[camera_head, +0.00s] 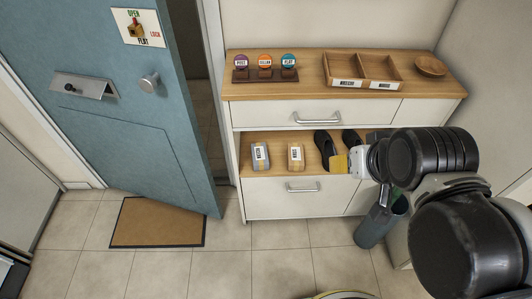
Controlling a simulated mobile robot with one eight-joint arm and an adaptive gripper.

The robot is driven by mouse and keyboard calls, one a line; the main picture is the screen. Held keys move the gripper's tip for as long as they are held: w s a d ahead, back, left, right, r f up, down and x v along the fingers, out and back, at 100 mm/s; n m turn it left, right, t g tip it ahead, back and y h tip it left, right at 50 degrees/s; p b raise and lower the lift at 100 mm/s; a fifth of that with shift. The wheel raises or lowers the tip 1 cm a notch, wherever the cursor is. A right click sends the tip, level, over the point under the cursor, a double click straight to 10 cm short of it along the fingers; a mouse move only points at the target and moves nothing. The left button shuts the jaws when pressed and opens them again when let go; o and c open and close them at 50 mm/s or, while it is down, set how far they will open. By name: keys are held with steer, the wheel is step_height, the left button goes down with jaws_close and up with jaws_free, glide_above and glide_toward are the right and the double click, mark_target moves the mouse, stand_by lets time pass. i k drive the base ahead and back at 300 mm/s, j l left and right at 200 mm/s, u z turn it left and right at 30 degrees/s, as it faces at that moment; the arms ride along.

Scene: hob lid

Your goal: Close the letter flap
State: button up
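The letter flap (84,86) is a silver metal piece on the blue door (130,130) at the left. It appears tilted outward from the door face, standing open. My gripper (341,163) is at the right, in front of the lower shelf of the cabinet, well away from the flap. Its yellow tip overlaps the dark shoes in the picture. Whether its fingers are open or shut cannot be made out, and I see nothing clearly held.
A round knob (149,82) sits right of the flap, and a sign (137,27) above. The door stands ajar. A brown mat (158,222) lies below it. The wooden-topped cabinet (310,92) and a grey umbrella stand (375,229) are at the right. Tiled floor between is clear.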

mark_target(92, 89)
steer(key=u, duration=1.55)
